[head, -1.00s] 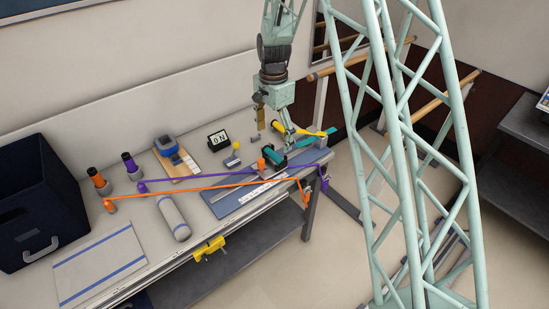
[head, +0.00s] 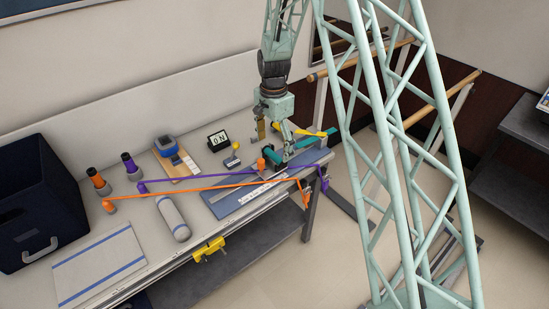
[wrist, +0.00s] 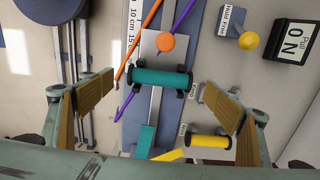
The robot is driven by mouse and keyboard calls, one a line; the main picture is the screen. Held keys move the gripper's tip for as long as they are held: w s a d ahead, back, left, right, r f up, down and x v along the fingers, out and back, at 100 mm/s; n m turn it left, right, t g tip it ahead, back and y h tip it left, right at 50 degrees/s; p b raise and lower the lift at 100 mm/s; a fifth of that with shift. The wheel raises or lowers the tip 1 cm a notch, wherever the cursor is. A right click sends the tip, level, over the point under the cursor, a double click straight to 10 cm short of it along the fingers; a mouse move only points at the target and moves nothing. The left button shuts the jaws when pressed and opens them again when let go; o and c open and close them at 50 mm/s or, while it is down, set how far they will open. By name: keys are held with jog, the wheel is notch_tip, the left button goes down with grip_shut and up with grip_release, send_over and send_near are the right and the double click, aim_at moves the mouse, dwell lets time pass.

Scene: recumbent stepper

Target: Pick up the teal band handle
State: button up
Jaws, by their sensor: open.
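The teal band handle (wrist: 160,77) is a short dark-teal cylinder with black ends, lying crosswise on two small black supports on the bench. In the wrist view it sits between my gripper's spread fingers (wrist: 158,88), clear of both. A teal band (wrist: 146,140) runs from it towards the bottom of the picture. In the head view my gripper (head: 275,138) is open, pointing down just above the teal parts at the bench's right end. The arm partly hides the handle there, and the exact height gap is hard to tell.
A yellow handle (wrist: 208,142) lies near the right finger. An orange band (head: 200,187) and a purple band (head: 215,178) stretch across the bench nearby.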

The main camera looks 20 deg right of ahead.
aim_at(274, 155)
jog(key=shift+f, duration=2.15)
jog(key=shift+c, duration=0.5)
jog(key=c, duration=0.8)
